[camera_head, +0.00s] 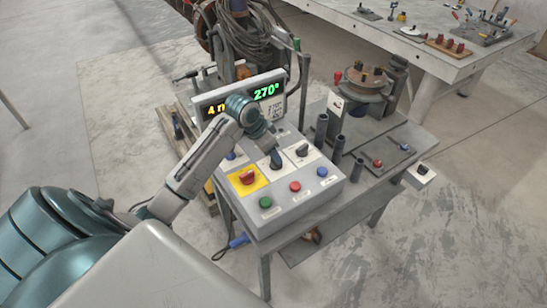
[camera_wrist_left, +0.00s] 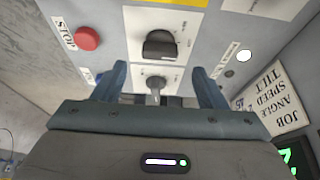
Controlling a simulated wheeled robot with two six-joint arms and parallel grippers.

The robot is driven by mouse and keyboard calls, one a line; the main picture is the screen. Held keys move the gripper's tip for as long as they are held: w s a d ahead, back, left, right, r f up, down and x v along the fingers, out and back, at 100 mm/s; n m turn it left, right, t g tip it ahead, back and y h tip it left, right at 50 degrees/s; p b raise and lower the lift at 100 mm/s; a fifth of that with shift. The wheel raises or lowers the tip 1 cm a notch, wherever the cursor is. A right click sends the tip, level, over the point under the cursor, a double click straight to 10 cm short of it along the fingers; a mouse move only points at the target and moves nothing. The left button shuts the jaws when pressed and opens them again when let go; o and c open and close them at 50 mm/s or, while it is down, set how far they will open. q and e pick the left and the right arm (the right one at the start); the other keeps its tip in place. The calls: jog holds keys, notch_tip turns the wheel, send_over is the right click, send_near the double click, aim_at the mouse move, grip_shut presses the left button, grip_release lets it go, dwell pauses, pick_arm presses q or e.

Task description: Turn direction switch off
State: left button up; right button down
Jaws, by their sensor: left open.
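A grey control box (camera_head: 310,196) carries switches and buttons. My left gripper (camera_head: 276,160) is over its upper middle, fingers pointing down at the panel. In the wrist view my left gripper (camera_wrist_left: 160,90) is open, with a small grey lever switch (camera_wrist_left: 155,86) on a white plate showing between its blue-grey fingers. The gap between fingers and lever is hard to judge. A larger black rotary knob (camera_wrist_left: 160,44) sits just beyond it. A black knob (camera_head: 302,150) shows right of the gripper in the head view. I cannot read which switch is labelled direction. My right gripper is out of view.
Near the gripper are a red stop button (camera_wrist_left: 87,38) and a white round light (camera_wrist_left: 244,56). The box also has a red knob on yellow (camera_head: 247,178), and green (camera_head: 265,202), red (camera_head: 295,187) and blue (camera_head: 322,171) buttons. A display (camera_head: 267,91) reads 270°.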

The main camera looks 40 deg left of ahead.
pick_arm(q)
jog(key=b+v, duration=0.1)
jog(key=v, duration=0.4)
jog(key=shift+s+r, duration=0.15)
jog(key=shift+r, duration=0.25)
jog(key=shift+f, duration=0.1)
